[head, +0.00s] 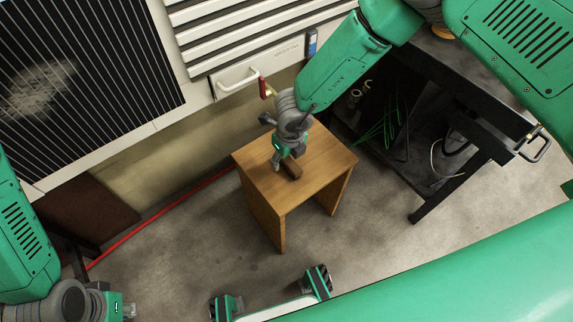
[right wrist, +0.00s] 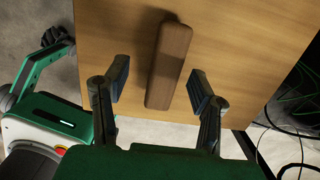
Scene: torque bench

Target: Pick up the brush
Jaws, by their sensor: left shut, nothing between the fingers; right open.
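The brush (head: 293,169) is a brown wooden block lying on top of a small wooden table (head: 325,158). In the right wrist view the brush (right wrist: 168,65) lies lengthwise between my open right fingers, with a gap on either side. My right gripper (head: 285,160) is just above the brush in the head view and partly covers it. It also shows in the right wrist view (right wrist: 159,83), open and empty. My left gripper (head: 130,310) is shut and empty at the lower left, far from the table. No bristles can be made out.
A black cart (head: 465,130) with green wires stands right of the table. A white panelled cabinet with a handle (head: 237,78) and red lever is behind. A red hose (head: 165,216) runs along the floor to the left. The tabletop around the brush is clear.

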